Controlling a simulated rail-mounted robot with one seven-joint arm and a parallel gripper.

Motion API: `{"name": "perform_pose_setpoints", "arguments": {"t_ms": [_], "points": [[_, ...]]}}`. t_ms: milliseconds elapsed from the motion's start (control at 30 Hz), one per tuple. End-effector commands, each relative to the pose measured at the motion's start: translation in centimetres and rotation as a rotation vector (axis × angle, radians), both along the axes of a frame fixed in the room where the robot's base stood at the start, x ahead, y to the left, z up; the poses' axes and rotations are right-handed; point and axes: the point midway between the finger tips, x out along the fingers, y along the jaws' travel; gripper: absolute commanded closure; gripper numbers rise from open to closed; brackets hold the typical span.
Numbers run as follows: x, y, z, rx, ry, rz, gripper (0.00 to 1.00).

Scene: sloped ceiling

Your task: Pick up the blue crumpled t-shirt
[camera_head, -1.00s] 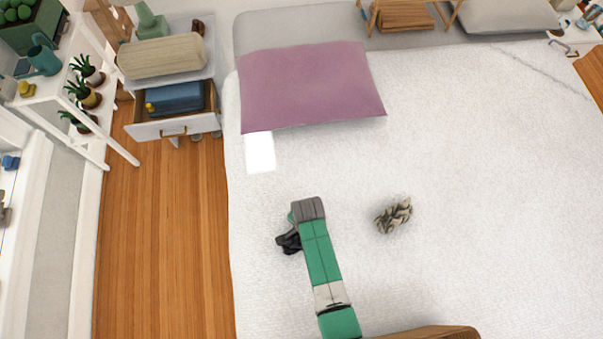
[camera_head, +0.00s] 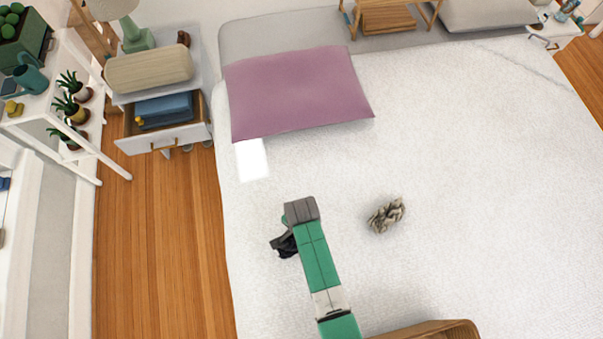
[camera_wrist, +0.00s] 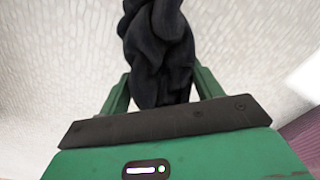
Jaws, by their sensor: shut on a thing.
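A dark, nearly black crumpled cloth, its blue hardly showing, is in the wrist view (camera_wrist: 158,50). It sits between the two green fingers of my gripper (camera_wrist: 158,90), which is shut on it. In the head view the dark cloth (camera_head: 284,246) sticks out to the left of my green and grey arm, over the left part of the bed. The gripper itself is mostly hidden behind my arm there. I cannot tell how far the cloth is above the bed.
The white bed (camera_head: 470,180) is largely bare. A patterned crumpled cloth (camera_head: 386,215) lies right of my arm, and a mauve pillow (camera_head: 297,92) lies farther back. A nightstand with an open drawer (camera_head: 163,138) stands left. A wooden-coloured basket (camera_head: 430,331) is at the bottom edge.

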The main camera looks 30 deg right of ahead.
Motion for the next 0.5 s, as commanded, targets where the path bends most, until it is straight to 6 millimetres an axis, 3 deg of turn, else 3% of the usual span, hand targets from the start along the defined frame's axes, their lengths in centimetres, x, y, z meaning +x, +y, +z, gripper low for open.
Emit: {"name": "perform_pose_setpoints", "arguments": {"t_ms": [500], "points": [[-12.6,4.5,1.1,0.002,0.005,0.001,0.61]]}}
